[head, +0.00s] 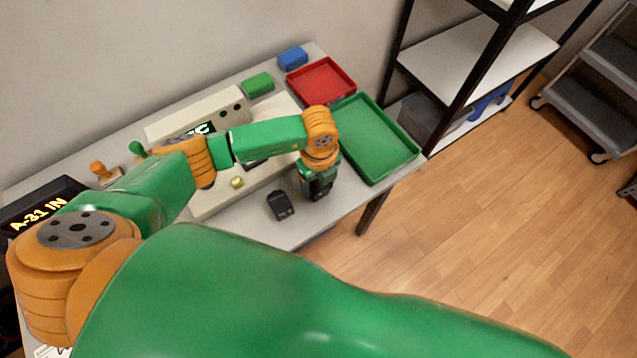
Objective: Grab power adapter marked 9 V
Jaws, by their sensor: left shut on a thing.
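My left gripper (318,190) points down over the front right part of the table, left of the green tray. It is shut on a dark thing that looks like a power adapter, mostly hidden by the fingers and wrist. Another black power adapter (280,205) lies on the table just left of the gripper, apart from it. No voltage marking can be read on either one. My right gripper is not in view.
The table (262,230) also holds a green tray (375,140), a red tray (321,80), a green block (257,84), a blue block (292,58) and a beige device (215,108). A lit sign (40,207) stands at the left. A shelf rack (470,60) stands at right.

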